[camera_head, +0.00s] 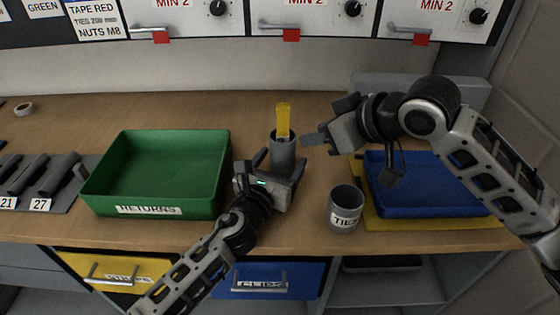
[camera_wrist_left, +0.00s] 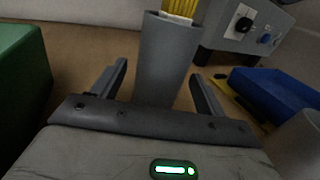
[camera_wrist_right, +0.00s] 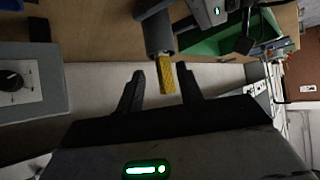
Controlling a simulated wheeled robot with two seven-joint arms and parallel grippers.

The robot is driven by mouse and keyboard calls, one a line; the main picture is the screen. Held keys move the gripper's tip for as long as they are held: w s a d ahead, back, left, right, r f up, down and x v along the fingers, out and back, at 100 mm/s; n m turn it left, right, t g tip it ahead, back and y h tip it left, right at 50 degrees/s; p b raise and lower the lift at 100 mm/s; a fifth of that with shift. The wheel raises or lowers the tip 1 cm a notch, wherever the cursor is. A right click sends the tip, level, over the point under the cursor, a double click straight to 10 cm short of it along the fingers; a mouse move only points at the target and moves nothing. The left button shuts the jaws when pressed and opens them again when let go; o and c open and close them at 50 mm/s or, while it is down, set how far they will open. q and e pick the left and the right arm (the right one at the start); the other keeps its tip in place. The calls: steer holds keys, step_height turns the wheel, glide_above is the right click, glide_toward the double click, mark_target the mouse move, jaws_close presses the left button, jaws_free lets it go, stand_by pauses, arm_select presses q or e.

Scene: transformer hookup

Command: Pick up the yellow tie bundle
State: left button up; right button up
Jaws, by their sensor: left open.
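The yellow tie bundle (camera_head: 283,119) stands upright in a tall grey cup (camera_head: 283,152) at the middle of the table. In the left wrist view, the bundle (camera_wrist_left: 179,8) rises out of the cup (camera_wrist_left: 165,65). My left gripper (camera_head: 279,166) is open, with its fingers on either side of the cup's lower part; contact cannot be told. My right gripper (camera_head: 325,121) is open to the right of the bundle. In the right wrist view, the bundle (camera_wrist_right: 167,76) shows between the spread fingers, and I cannot tell whether it is within their reach.
A green RETURNS bin (camera_head: 150,211) stands left of the cup. A second grey cup labelled TIES (camera_head: 345,208) stands to the right, near the front edge. A blue tray (camera_head: 430,208) lies on a yellow mat (camera_head: 380,223) under my right arm.

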arm_select(q)
steer(key=c, duration=1)
arm_select(e)
steer(key=o, duration=0.3)
steer(key=m+h, duration=0.7)
steer(key=m, duration=0.2)
glide_toward(284, 118)
steer(key=w, duration=0.2)
steer(key=shift+g, duration=0.4)
steer(key=x, duration=1.1)
steer(key=shift+s, duration=0.1)
